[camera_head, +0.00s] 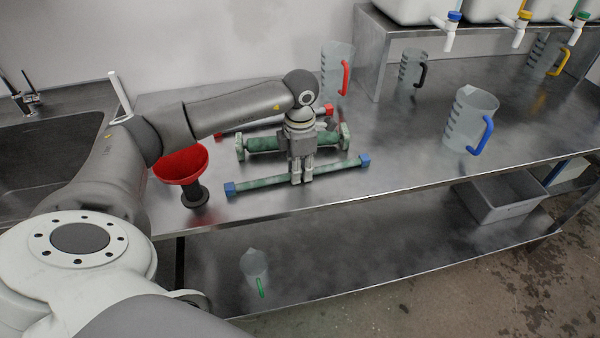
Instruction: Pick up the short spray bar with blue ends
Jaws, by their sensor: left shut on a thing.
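The short spray bar with blue ends (335,168) is a green bar near the front edge of the steel table (390,185), with one blue end at the left and one at the right. My left gripper (302,178) points down and is shut on this bar near its middle. The fingers hide a small part of the bar. I cannot tell whether the bar rests on the table or is just above it. My right gripper is not in view.
Behind it lie a thicker green roller (262,144) and a bar with red ends (262,125). A red funnel (181,165) stands to the left. A jug with a blue handle (468,120) stands to the right.

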